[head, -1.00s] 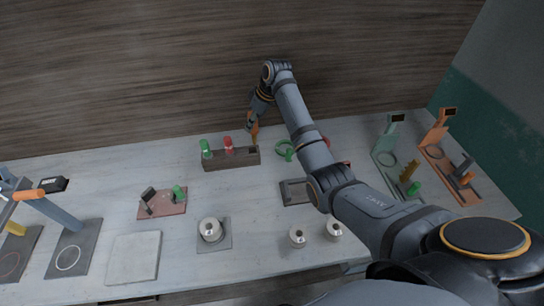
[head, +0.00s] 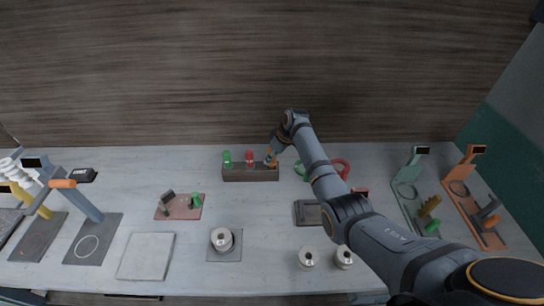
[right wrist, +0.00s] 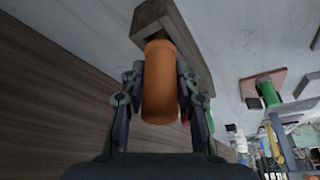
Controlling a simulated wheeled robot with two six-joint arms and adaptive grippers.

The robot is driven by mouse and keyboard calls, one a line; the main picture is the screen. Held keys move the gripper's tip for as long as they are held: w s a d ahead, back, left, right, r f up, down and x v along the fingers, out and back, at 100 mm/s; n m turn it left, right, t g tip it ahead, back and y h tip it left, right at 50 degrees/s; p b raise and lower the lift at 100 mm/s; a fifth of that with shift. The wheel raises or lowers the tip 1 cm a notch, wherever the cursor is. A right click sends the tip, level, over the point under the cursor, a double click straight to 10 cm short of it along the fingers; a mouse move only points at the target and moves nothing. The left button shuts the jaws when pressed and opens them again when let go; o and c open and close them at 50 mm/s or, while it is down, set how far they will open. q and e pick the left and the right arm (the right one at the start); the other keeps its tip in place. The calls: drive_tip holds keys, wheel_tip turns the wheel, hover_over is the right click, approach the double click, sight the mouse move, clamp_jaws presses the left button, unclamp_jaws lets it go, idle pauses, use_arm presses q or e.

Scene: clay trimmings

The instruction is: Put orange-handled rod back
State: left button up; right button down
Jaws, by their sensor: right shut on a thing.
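The orange-handled rod (right wrist: 159,88) is upright at the right end of the dark wooden rack (head: 248,175). My right gripper (head: 271,161) is shut on its orange handle, with one finger on each side in the right wrist view (right wrist: 160,96). In that view the handle's far end meets the rack (right wrist: 178,32), and the shaft is mostly hidden. I cannot tell how deep it sits. A green-handled tool (head: 227,157) and a red-handled tool (head: 249,157) stand in the rack to the left. My left gripper is not in view.
A reddish plate (head: 180,207) with small items lies front left of the rack. A grey square with a white pot (head: 221,238), a pale slab (head: 146,257) and two white spools (head: 307,259) are nearer. Stands fill both sides. My right arm partly covers a green ring (head: 300,170).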

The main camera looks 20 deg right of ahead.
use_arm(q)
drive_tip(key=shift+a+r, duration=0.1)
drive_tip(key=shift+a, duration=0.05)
use_arm(e)
drive_tip(key=shift+d+f, duration=0.1)
drive_tip(key=shift+f, duration=0.25)
drive_tip(key=shift+f, duration=0.15)
drive_tip(key=shift+f, duration=0.15)
drive_tip(key=c, duration=1)
unclamp_jaws()
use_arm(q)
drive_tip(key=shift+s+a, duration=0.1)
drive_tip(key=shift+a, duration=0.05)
use_arm(e)
drive_tip(key=shift+r, duration=0.6)
use_arm(q)
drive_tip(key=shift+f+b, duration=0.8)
drive_tip(key=shift+b, duration=0.05)
use_arm(e)
drive_tip(key=v, duration=1.1)
drive_tip(key=shift+r, duration=0.2)
